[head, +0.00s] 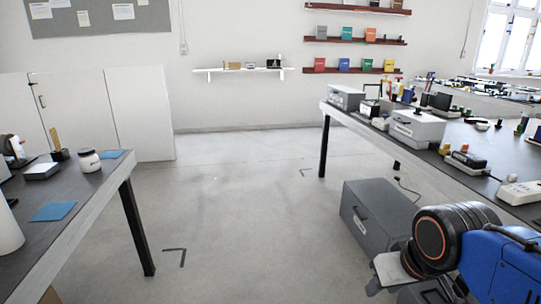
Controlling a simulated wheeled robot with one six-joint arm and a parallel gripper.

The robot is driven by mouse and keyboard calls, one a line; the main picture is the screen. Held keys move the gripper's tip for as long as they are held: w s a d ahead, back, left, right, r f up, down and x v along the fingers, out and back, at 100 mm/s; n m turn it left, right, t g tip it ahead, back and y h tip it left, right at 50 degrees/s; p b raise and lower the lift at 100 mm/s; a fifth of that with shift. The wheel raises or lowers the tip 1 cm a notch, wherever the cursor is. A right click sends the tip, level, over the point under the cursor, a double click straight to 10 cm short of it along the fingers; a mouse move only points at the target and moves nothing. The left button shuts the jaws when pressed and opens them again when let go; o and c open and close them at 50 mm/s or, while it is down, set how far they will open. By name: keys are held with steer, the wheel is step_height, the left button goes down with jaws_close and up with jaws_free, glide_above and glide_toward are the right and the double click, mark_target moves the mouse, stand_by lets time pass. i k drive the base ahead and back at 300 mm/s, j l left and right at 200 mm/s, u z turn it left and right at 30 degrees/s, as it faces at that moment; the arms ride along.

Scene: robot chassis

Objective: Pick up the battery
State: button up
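I cannot pick out a battery for certain. A dark block on a small base (466,158) lies on the right table (440,180), but it is too small to tell what it is. My blue arm (500,265) with a black, orange-ringed joint fills the lower right corner. What seems to be part of my gripper (393,272) shows as a grey piece beside that joint, low and left of the right table. Its fingers cannot be made out, and I see nothing held.
The right table carries grey boxes (417,127), a white power strip (520,191) and several small items. A grey cabinet (380,222) stands below it. The left table (95,185) holds a jar (89,161) and blue sheets (53,211). The floor between is clear.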

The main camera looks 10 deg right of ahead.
mark_target(370, 109)
steer(key=i, duration=1.65)
